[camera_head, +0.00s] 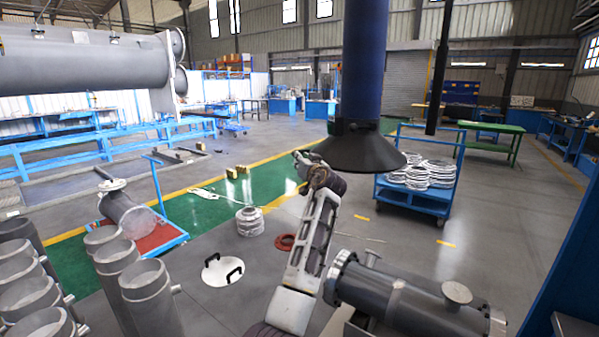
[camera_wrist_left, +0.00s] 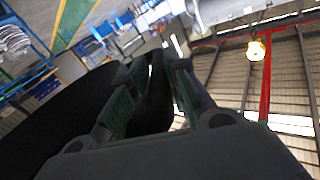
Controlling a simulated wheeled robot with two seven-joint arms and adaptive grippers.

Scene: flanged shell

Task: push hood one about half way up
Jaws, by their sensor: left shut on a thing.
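The hood (camera_head: 362,150) is a black cone at the lower end of a thick blue duct (camera_head: 363,65), hanging right of centre in the head view. My left arm reaches up from the bottom, and my left gripper (camera_head: 303,160) is at the hood's left rim. In the left wrist view the left gripper's fingers (camera_wrist_left: 155,95) are shut on a black part of the hood between them. The dark hood (camera_wrist_left: 60,115) fills the left of that view. Exactly which part is gripped is partly hidden. My right gripper is not in view.
A flanged grey shell (camera_head: 410,300) lies below right of my arm. A blue cart (camera_head: 410,199) with metal rings stands behind the hood. Several grey pipes (camera_head: 150,290) stand at lower left. A thin black column (camera_head: 438,75) hangs right of the duct.

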